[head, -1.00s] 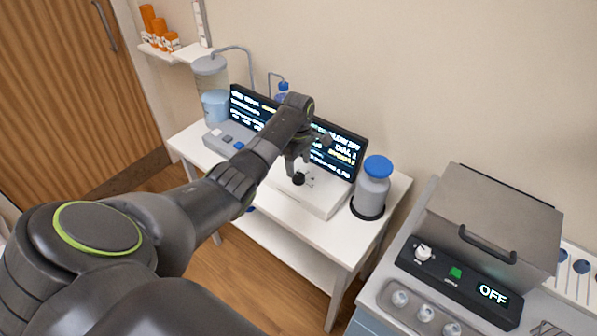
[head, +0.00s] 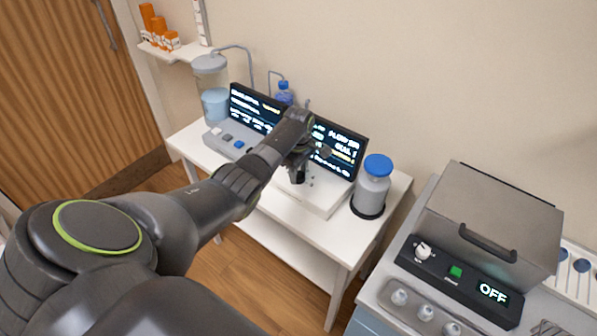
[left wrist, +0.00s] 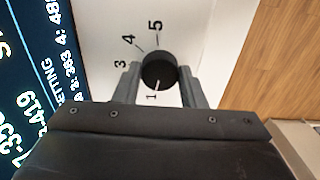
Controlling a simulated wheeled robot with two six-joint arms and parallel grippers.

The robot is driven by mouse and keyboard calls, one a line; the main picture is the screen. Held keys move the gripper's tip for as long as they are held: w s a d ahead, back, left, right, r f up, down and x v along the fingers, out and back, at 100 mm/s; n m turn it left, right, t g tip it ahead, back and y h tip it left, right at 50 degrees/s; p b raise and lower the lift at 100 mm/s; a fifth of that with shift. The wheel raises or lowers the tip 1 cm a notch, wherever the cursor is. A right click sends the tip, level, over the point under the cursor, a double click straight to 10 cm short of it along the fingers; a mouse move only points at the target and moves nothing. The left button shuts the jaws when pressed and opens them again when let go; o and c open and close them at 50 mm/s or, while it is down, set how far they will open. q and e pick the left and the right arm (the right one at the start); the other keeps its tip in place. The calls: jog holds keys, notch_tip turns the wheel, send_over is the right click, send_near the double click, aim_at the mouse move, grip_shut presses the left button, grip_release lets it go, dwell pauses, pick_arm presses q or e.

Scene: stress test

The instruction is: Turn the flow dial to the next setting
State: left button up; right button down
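The flow dial (left wrist: 158,66) is a round black knob on a white panel, marked with numbers from 1 to 5. Its white pointer line is turned toward the 1. My left gripper (left wrist: 159,72) is open, with one finger on each side of the dial; I see no clear grip on it. In the head view my left gripper (head: 298,165) reaches down over the dial (head: 298,177), partly hiding it. The white dial unit (head: 325,200) stands on a white table. My right gripper is not in view.
A dark screen (head: 345,150) with lit text stands just behind the dial. A grey bottle with a blue cap (head: 372,188) stands right of the unit. A keypad box (head: 226,141) is at left. A steel box with an OFF display (head: 492,215) is at far right.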

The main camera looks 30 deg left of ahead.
pick_arm(q)
jog(key=shift+c, duration=0.6)
jog(key=shift+m, duration=0.4)
jog(key=m+p, duration=0.2)
jog(key=m, duration=0.1)
jog(key=shift+r+m, duration=0.15)
jog(key=shift+m, duration=0.25)
jog(key=m, duration=0.3)
jog(key=shift+m+p, duration=0.3)
jog(key=shift+p, duration=0.1)
jog(key=m, duration=0.3)
jog(key=shift+m, duration=0.3)
jog(key=m, duration=0.6)
jog(key=shift+p, duration=0.35)
jog(key=m, duration=0.5)
jog(key=shift+m, duration=0.4)
